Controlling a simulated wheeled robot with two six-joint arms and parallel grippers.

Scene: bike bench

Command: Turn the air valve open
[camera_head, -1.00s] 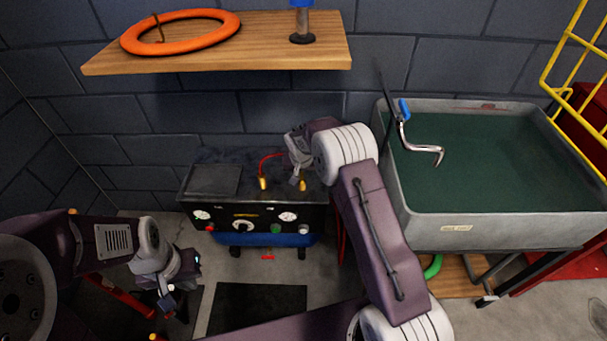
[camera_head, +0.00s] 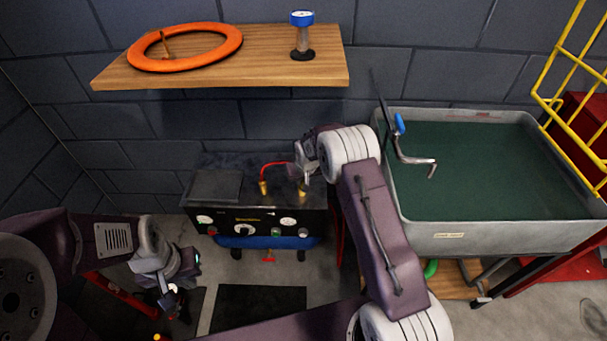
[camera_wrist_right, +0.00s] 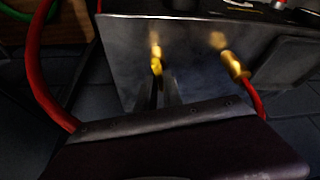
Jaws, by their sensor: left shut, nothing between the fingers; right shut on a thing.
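The black compressor unit (camera_head: 225,186) stands on the floor by the wall, with gauges and knobs on its front and a blue tank below. Two brass fittings stand on its top. The left fitting (camera_head: 263,188) has a red hose, and it also shows in the right wrist view (camera_wrist_right: 235,66). The other brass piece (camera_head: 302,191), seemingly the air valve, has a yellow part (camera_wrist_right: 156,66) in the right wrist view. My right gripper (camera_wrist_right: 158,82) is shut on this piece; its fingertips partly hide it. My left gripper (camera_head: 172,303) is shut and empty, low at the left.
A wooden shelf (camera_head: 215,83) above holds an orange ring (camera_head: 185,47) and a blue-topped stand (camera_head: 302,36). A grey basin (camera_head: 480,236) stands right of my right arm. A red hose (camera_wrist_right: 42,85) runs close beside the right wrist.

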